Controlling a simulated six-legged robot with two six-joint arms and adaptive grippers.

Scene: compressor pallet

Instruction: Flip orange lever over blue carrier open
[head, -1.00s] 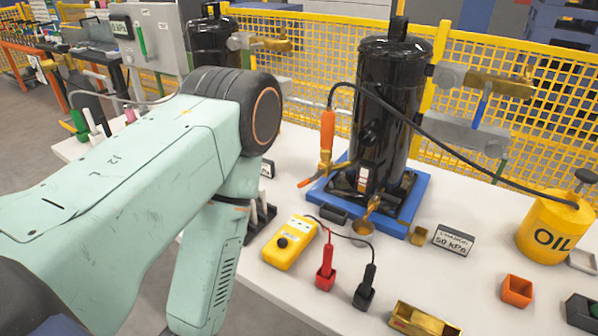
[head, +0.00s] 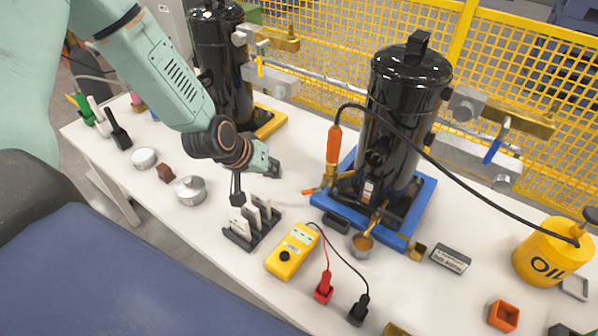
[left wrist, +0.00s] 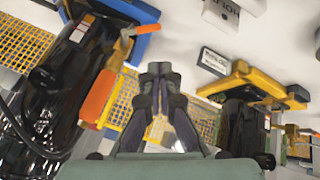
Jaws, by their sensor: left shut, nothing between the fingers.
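A black compressor (head: 396,110) stands upright on the blue carrier (head: 418,235). At its left, an upright orange hose handle (head: 333,146) leads down to a brass fitting. A small orange lever (head: 311,190) juts left from that fitting, low above the carrier's left edge. The right gripper is out of view.
A black hose (head: 440,160) runs to the yellow oil can (head: 545,255). A second compressor (head: 220,65) stands behind my arm.

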